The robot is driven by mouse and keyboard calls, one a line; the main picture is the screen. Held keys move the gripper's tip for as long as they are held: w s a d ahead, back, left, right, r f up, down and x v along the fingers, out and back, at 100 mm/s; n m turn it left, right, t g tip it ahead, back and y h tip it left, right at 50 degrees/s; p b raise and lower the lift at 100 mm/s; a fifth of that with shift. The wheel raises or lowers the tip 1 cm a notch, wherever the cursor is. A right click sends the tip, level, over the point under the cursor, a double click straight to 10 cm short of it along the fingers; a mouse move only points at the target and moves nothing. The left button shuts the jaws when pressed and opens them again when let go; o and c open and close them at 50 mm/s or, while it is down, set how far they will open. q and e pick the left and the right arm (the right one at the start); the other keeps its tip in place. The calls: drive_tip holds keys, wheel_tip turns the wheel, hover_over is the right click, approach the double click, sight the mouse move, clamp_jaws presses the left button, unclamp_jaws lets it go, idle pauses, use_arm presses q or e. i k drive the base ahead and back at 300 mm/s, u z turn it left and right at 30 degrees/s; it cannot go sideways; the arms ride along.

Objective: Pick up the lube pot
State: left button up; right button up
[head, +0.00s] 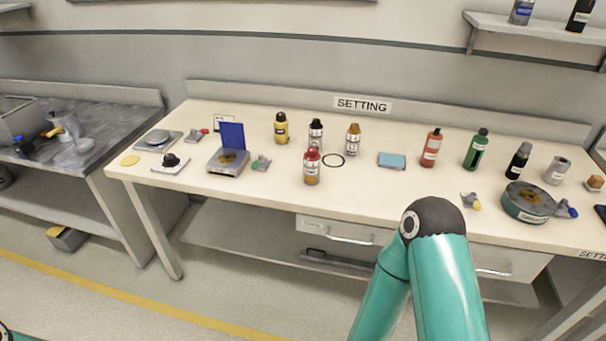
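Which item is the lube pot is not certain, as the labels are too small to read surely. A round, low, dark green pot (528,202) with an orange-brown top and a label on its side sits at the right front of the cream bench (240,190). A second candidate cannot be ruled out among the bottles. Neither of my grippers shows. A teal link of my arm with a dark joint cap rises at the bottom, right of centre, and hides part of the bench front and drawers.
A red-capped bottle (312,167) stands near the front edge, left of centre. A green bottle (477,149), a red bottle (431,148) and a black bottle (517,161) stand behind and left of the pot. A blue-handled tool (567,209) lies close to its right.

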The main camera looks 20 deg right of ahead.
sight(312, 169)
drive_tip(key=z, duration=0.15)
drive_tip(key=i, duration=0.9)
drive_tip(key=u, duration=0.1)
